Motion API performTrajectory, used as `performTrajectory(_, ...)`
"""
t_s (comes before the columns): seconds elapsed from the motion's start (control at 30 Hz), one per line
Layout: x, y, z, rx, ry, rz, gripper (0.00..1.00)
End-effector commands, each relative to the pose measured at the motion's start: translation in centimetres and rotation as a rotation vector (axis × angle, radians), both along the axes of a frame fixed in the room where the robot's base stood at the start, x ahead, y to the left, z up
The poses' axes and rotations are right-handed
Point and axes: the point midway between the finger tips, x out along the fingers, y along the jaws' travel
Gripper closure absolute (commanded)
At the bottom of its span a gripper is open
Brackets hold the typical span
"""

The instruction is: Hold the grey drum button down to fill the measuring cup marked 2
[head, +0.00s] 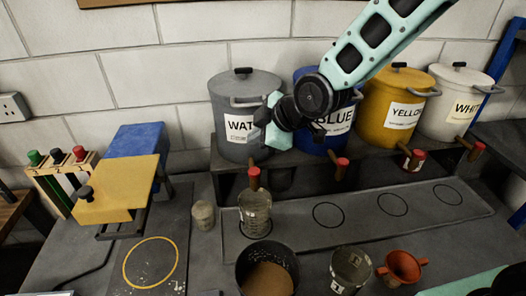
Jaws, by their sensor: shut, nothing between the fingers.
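The grey drum (231,104) stands at the left of the drum row, its label partly hidden by my arm and reading "WAT". Below it, a red button (254,180) sits on its tap. A clear measuring cup (256,213) stands under that tap; I cannot read its mark or tell its fill level. A second clear cup (350,270) with a small pale label stands at the front.
Blue (341,142), yellow (382,110) and white (448,105) drums stand to the right. The tray (358,226) has empty ringed spots. A yellow-and-blue device (118,188) stands left.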

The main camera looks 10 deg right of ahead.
Motion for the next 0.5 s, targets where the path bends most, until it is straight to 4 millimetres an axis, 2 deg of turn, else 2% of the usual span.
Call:
performTrajectory(0.13, 0.66, 0.01, 0.58, 0.003, -0.026, 0.012, 1.0)
performTrajectory(0.5, 0.69, 0.0, 0.42, 0.004, -0.027, 0.013, 1.0)
